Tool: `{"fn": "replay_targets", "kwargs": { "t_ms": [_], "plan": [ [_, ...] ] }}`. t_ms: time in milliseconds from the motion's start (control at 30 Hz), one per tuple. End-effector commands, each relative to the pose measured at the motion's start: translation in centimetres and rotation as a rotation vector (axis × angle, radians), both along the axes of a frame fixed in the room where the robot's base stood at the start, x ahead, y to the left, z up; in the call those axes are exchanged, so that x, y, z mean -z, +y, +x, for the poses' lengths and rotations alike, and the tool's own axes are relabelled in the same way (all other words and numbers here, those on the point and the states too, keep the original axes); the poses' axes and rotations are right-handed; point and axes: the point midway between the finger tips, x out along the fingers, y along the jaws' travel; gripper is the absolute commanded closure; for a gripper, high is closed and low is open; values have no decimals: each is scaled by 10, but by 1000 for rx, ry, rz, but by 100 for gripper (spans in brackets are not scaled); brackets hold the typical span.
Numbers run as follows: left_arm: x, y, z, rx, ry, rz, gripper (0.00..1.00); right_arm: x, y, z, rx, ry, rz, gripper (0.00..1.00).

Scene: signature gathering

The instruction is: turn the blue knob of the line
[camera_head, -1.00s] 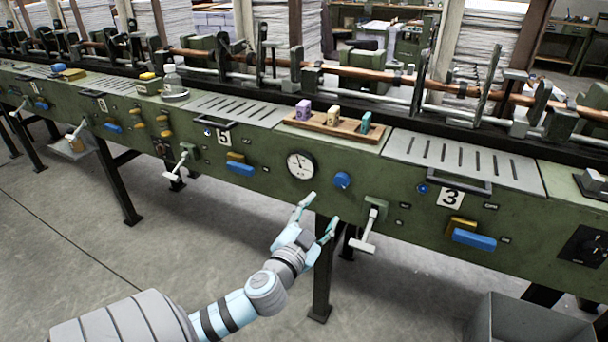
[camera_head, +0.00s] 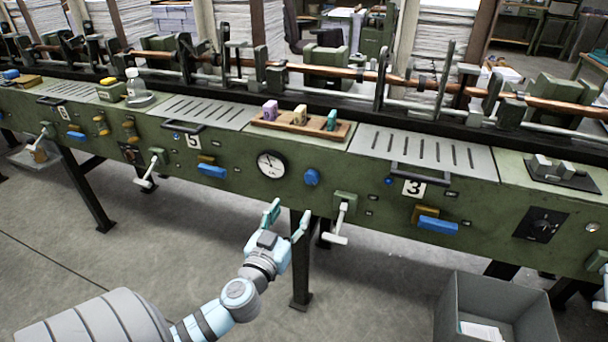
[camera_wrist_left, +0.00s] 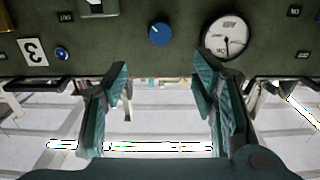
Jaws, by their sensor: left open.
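The blue knob (camera_head: 312,177) is round and sits on the green front panel, just right of the white dial gauge (camera_head: 271,164). It also shows in the left wrist view (camera_wrist_left: 159,34), at the top between the two fingers, with the gauge (camera_wrist_left: 228,36) to its right. My left gripper (camera_head: 287,217) is open and empty. Its fingertips are below the knob and gauge in the head view and apart from the knob. My right gripper is not in view.
A white-handled lever (camera_head: 340,219) sticks out right of the knob. A wooden rack (camera_head: 340,131) with small coloured blocks stands on the line above. A grey bin (camera_head: 449,310) is on the floor at lower right. The floor under the line is mostly open.

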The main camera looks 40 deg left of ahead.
Motion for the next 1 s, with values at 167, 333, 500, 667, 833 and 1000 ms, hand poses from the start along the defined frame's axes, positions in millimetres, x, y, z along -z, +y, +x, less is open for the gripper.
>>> {"fn": "replay_targets", "kwargs": {
  "t_ms": [167, 333, 500, 667, 833, 1000],
  "plan": [
    [-2, 14, 38, -3, -2, 2, 47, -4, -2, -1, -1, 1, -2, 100],
    [-1, 31, 86, -3, -2, 1, 47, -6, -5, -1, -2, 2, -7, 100],
    [0, 42, 118, -3, -1, 1, 47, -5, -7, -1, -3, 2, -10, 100],
    [0, 45, 128, -1, 1, 2, 47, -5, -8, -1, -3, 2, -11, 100],
    [0, 45, 129, -1, 1, 2, 47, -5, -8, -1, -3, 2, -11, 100],
    [0, 45, 128, -1, 1, 3, 66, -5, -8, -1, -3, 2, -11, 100]
  ]
}}
